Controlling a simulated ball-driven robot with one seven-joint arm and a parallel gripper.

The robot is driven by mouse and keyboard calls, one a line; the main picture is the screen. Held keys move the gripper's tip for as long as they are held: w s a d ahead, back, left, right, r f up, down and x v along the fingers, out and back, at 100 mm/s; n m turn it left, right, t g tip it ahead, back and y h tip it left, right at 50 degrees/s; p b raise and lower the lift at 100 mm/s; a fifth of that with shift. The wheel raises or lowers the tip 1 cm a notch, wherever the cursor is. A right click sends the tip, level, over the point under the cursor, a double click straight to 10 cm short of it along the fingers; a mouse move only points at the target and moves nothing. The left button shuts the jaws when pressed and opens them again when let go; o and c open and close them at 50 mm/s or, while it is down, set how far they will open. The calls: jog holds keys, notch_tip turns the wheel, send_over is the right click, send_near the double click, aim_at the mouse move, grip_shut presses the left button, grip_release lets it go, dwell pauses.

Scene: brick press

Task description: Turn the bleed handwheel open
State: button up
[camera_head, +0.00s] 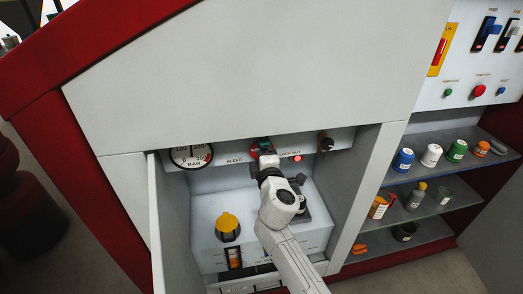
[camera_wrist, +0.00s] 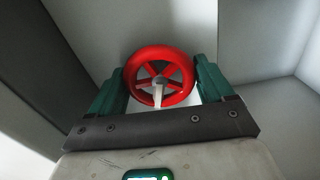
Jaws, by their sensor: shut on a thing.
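The red bleed handwheel (camera_wrist: 160,56) shows in the wrist view, with red spokes and a pale pointer at its hub. My gripper (camera_wrist: 158,84) has one green finger on each side of the wheel and is shut on its rim. In the head view my gripper (camera_head: 264,150) reaches up to the top of the open recess, beside the BLEED label. There the wheel is mostly hidden behind my gripper; only a bit of red shows.
A pressure gauge (camera_head: 191,155) sits left of the wheel. A red lamp (camera_head: 297,158) and a dark knob (camera_head: 325,142) are to the right. A yellow cap (camera_head: 228,226) stands below on a white box. The recess side walls are close. Shelves (camera_head: 462,139) with several jars stand right.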

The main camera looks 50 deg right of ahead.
jog(key=n, duration=0.4)
jog(key=shift+a+f+n+p, duration=0.1)
jog(key=shift+n+p, duration=0.2)
jog(key=shift+p, duration=0.05)
jog(key=n+p, duration=0.1)
jog(key=n, duration=0.4)
jog(key=n+p, duration=0.1)
jog(key=n, duration=0.4)
jog(key=shift+f+n, duration=0.1)
jog(key=shift+n, duration=0.3)
jog(key=shift+s+f+n+p, duration=0.1)
jog(key=shift+n+p, duration=0.5)
jog(key=shift+n, duration=1.4)
jog(key=o, duration=0.7)
jog(key=shift+o, duration=1.2)
